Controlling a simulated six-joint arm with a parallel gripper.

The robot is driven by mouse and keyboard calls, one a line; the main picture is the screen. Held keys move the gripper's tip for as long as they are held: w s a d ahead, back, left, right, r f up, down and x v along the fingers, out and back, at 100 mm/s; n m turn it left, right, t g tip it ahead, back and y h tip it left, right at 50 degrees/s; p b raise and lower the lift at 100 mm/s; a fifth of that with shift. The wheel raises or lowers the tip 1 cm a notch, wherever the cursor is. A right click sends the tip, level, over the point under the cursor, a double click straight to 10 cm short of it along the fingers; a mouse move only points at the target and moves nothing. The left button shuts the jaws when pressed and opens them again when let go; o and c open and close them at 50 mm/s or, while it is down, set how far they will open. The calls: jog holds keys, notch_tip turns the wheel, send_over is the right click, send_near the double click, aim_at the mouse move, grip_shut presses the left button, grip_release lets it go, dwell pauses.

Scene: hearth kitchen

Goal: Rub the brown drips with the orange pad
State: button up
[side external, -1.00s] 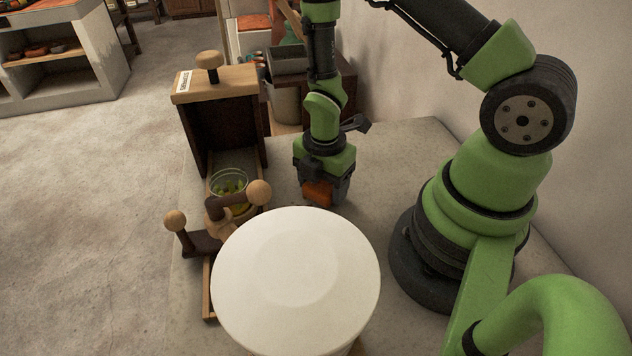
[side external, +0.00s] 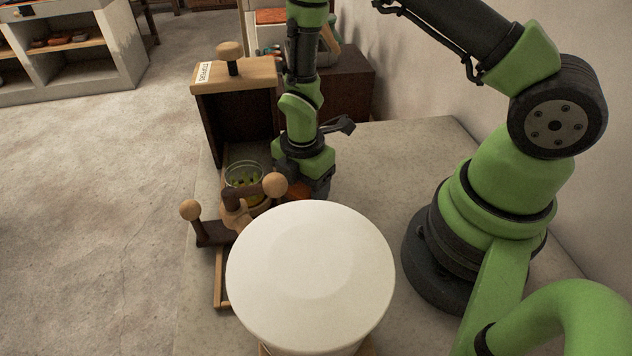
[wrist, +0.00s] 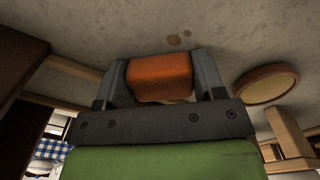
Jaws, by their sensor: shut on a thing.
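The orange pad (wrist: 160,78) is between the two fingers of my gripper (wrist: 163,82) in the wrist view, and the fingers are shut on it. The brown drips (wrist: 173,40) show as small round spots on the grey counter, just beyond the pad. The pad appears apart from them in that view. In the side view my gripper (side external: 303,190) is low over the counter, behind the white round lid. Only a sliver of the pad (side external: 298,192) shows there, and the drips are hidden. Whether the pad touches the counter I cannot tell.
The white lid (side external: 312,270) is in front. The counter's right side (side external: 385,165) is clear.

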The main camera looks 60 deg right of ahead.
aim_at(338, 190)
jog(key=shift+w+a+f, duration=0.1)
jog(key=shift+w+a, duration=0.4)
jog(key=shift+a, duration=0.05)
jog(key=shift+c, duration=0.3)
jog(key=shift+s+d+r, duration=0.2)
jog(key=shift+s+d, duration=1.15)
jog(key=shift+d, duration=0.05)
jog(key=shift+s+d+f, duration=0.15)
jog(key=shift+s+d, duration=1.2)
jog(key=shift+s, duration=0.05)
jog(key=shift+r, duration=3.05)
jog(key=shift+r, duration=1.5)
jog(key=shift+f, duration=0.15)
